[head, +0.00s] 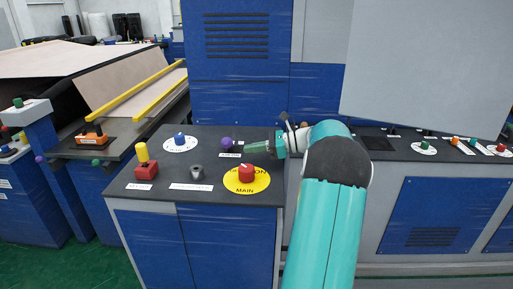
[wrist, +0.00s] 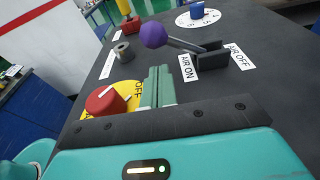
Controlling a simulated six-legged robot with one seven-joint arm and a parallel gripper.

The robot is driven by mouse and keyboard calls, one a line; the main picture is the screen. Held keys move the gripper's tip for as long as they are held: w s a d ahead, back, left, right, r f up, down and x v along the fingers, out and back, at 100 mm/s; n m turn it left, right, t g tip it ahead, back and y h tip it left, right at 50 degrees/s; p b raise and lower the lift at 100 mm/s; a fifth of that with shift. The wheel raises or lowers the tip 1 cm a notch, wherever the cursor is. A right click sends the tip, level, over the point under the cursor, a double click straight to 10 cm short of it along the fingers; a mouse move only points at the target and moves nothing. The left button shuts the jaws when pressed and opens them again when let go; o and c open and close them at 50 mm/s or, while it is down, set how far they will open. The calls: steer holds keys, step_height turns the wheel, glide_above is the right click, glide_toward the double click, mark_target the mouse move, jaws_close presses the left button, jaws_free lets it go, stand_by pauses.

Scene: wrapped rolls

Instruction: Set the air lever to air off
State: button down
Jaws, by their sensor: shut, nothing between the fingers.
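The air lever has a purple ball (head: 227,143) on a rod. In the wrist view its ball (wrist: 153,35) hangs out to the left of a dark bracket (wrist: 210,56), the rod leaning toward the AIR ON label (wrist: 188,68). The AIR OFF label (wrist: 240,57) lies on the bracket's other side. My gripper (head: 251,149) reaches in from the right over the console, just right of the ball. In the wrist view its greenish fingers (wrist: 158,86) are together and empty, below the ball in the picture and apart from it.
A red rotary knob (head: 246,172) on a yellow MAIN disc (head: 240,187) stands close to my fingers. The dark console top (head: 210,165) also holds a blue knob (head: 180,139), a grey knob (head: 196,171) and a red box with a yellow button (head: 142,152).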

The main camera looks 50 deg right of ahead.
mark_target(229, 144)
steer(key=x, duration=0.6)
steer(key=shift+w, duration=0.1)
steer(key=shift+a+r, duration=0.1)
